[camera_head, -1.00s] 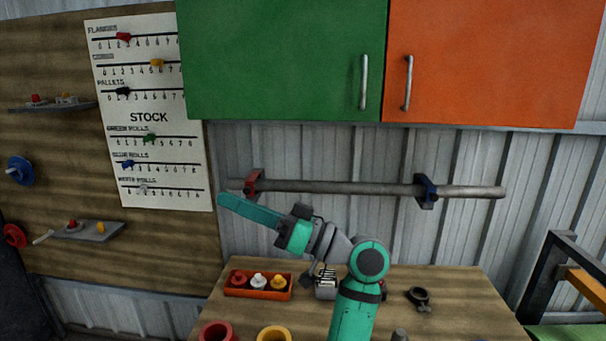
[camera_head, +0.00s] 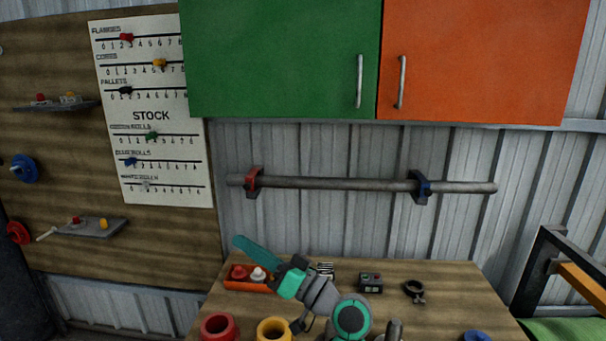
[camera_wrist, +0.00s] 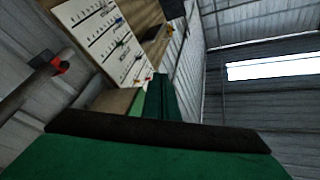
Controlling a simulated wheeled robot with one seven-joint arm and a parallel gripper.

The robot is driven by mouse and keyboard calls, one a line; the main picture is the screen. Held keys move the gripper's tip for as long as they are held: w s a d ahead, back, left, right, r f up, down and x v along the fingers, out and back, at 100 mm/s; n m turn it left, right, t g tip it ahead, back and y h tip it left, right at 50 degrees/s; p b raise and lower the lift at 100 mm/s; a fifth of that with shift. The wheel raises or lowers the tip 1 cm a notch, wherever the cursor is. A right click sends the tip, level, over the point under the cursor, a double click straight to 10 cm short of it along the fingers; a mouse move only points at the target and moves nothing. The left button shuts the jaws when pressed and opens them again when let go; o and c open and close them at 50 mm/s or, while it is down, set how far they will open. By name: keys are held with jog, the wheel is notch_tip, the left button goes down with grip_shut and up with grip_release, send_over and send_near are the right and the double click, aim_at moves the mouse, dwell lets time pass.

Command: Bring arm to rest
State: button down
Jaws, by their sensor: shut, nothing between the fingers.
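My gripper (camera_head: 243,244) is at the left end of my teal and grey arm, low over the workbench (camera_head: 450,300) in the head view. Its long teal fingers are together, point up and to the left, and hold nothing. In the head view it lies in front of the back edge of the bench and partly covers an orange tray (camera_head: 248,286). In the wrist view the green fingers (camera_wrist: 163,88) are closed together, pointing toward the stock board (camera_wrist: 108,40).
A pipe (camera_head: 340,184) with red and blue clamps runs along the wall under green (camera_head: 280,60) and orange (camera_head: 480,60) cabinets. The bench holds a red ring (camera_head: 218,326), a yellow ring (camera_head: 274,329), a small dark box (camera_head: 370,282) and a black clamp (camera_head: 414,290).

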jog(key=s+d+f+m+t+h, duration=0.1)
jog(key=d+f+m+t+h, duration=0.2)
jog(key=f, duration=0.9)
jog(key=s+d+f+m+t+h, duration=0.15)
jog(key=f+m+h, duration=0.3)
jog(key=f, duration=0.65)
jog(key=s+d+f+m+h, duration=0.1)
jog(key=s+d+f+h, duration=0.1)
jog(key=s+f+h, duration=0.35)
jog(key=s+d+f+m+h, duration=0.1)
jog(key=s+d+f+h, duration=0.15)
jog(key=s+f, duration=0.55)
jog(key=s+d+f+n+h, duration=0.1)
jog(key=s+d+f+h, duration=0.15)
jog(key=s, duration=0.85)
jog(key=s+d+f+n+h, duration=0.1)
jog(key=s+f, duration=0.2)
jog(key=s, duration=0.8)
jog(key=s+r+n, duration=0.2)
jog(key=s+r, duration=0.2)
jog(key=s, duration=0.4)
jog(key=shift+s+a+r, duration=0.15)
jog(key=shift+a, duration=0.25)
jog(key=shift+t, duration=0.25)
